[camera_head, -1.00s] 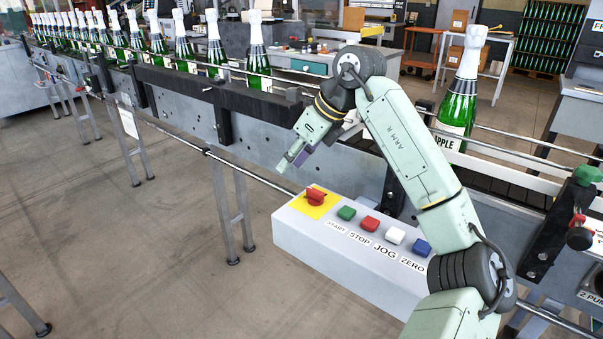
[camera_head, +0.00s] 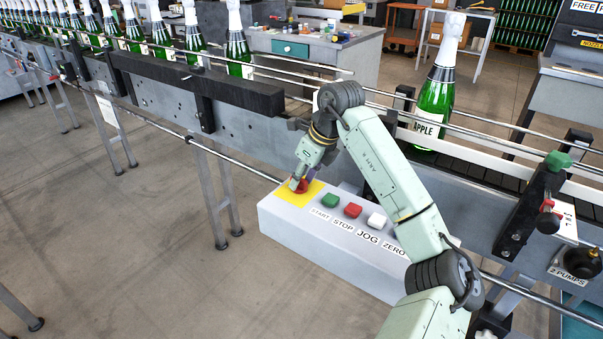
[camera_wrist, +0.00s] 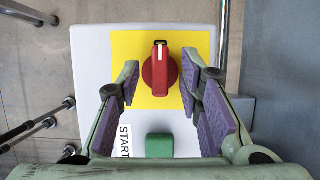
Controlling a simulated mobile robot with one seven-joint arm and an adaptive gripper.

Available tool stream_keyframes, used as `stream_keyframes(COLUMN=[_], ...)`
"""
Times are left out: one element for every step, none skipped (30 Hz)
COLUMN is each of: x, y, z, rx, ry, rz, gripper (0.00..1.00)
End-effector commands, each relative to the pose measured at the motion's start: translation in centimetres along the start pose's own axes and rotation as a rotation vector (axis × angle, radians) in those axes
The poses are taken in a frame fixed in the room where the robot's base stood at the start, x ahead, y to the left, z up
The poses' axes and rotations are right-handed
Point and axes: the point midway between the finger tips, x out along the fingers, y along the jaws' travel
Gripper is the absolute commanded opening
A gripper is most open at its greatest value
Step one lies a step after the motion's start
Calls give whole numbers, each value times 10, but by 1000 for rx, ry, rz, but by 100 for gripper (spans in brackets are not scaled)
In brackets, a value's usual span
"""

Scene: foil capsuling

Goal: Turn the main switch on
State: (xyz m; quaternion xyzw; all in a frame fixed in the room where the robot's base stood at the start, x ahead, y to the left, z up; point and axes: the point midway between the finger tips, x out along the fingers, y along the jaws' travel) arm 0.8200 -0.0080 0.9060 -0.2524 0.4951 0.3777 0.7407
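The main switch is a red rotary knob (camera_wrist: 160,70) on a yellow square plate (camera_wrist: 125,45) at the end of the white control box. In the wrist view its handle lies along the picture's up-down direction, with a pale mark at the top end. My gripper (camera_wrist: 163,78) is open, with one purple-padded finger on each side of the knob and a gap on both sides. In the head view my gripper (camera_head: 298,183) is down at the switch (camera_head: 302,186) and partly hides it.
The white control box (camera_head: 300,225) also carries a green START button (camera_head: 330,200), a red STOP button (camera_head: 352,210) and a white JOG button (camera_head: 376,221). The conveyor (camera_head: 265,135) with several green bottles runs behind it. A rail (camera_head: 150,121) passes close to the box.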

Motion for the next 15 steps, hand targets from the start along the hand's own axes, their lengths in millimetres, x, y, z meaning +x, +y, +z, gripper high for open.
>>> stream_keyframes(x=[1,2,2,2,2,2,2,2,2,2,2,2,2,2,2], y=[0,0,0,0,0,0,0,0,0,0,0,0,0,0,0], z=[0,0,0,0,0,0,0,0,0,0,0,0,0,0,0], rx=[-1,-1,-1,-1,-1,-1,-1,0,0,0,0,0,0,0,0], ry=[0,0,0,0,0,0,0,0,0,0,0,0,0,0,0], rz=[0,0,0,0,-1,0,0,0,0,0,0,0,0,0,0], gripper=[33,33,33,33,33,33,33,33,31,29,27,25,23,21,18])
